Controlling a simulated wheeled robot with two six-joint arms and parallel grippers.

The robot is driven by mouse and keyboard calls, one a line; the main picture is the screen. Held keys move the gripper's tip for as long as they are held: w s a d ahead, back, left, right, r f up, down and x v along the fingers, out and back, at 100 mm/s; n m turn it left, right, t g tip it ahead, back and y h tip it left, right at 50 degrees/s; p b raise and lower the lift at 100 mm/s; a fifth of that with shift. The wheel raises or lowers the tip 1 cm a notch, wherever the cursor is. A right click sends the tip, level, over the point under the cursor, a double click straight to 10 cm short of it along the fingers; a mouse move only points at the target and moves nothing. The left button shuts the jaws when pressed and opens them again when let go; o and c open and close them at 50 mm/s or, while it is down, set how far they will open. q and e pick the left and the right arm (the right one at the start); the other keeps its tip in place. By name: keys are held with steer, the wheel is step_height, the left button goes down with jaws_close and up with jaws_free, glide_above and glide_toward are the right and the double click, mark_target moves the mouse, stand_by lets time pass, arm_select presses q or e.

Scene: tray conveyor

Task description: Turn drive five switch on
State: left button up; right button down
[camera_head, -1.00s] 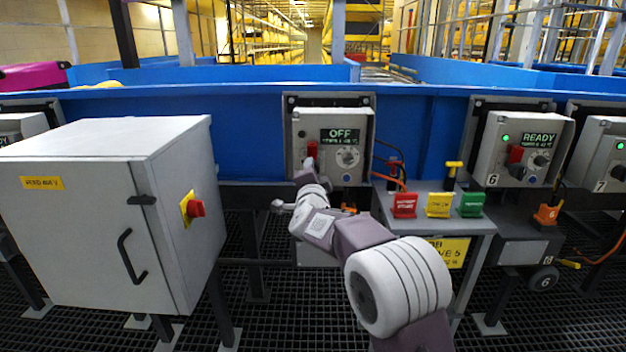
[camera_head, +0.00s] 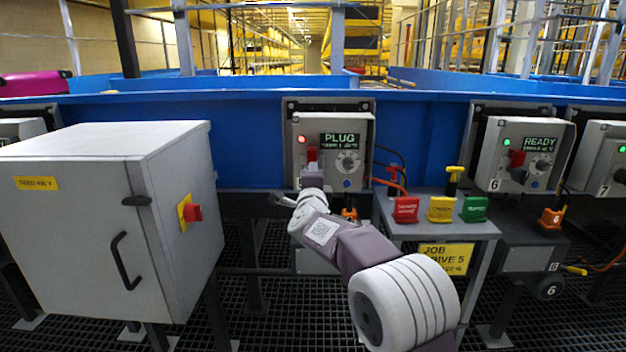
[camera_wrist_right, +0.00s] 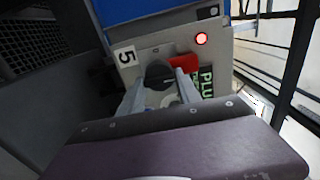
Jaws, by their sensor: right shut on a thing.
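The drive five box (camera_head: 363,122) is the grey panel in the middle of the head view, marked 5 in the right wrist view. Its red lamp (camera_head: 301,140) is lit and its display (camera_head: 340,140) reads PLUG. The red switch lever (camera_head: 312,154) points up; it also shows in the right wrist view (camera_wrist_right: 184,64) beside a dark round hub (camera_wrist_right: 158,74). My right gripper (camera_head: 311,172) is at the switch, with its fingers either side of the hub and lever, shut on the switch. The fingertips are partly hidden in the head view. My left gripper is not in view.
A grey cabinet (camera_head: 80,225) with a red knob (camera_head: 194,213) stands left. A small shelf (camera_head: 440,229) with red, yellow and green tags is right of my arm. The drive six box (camera_head: 500,128) reads READY with a green lamp. A blue conveyor wall (camera_head: 240,135) runs behind.

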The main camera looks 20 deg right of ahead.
steer(key=c, duration=0.9)
jaws_free()
steer(key=shift+o, duration=0.2)
steer(key=shift+s, duration=0.1)
steer(key=p+v, duration=0.1)
steer(key=v, duration=0.8)
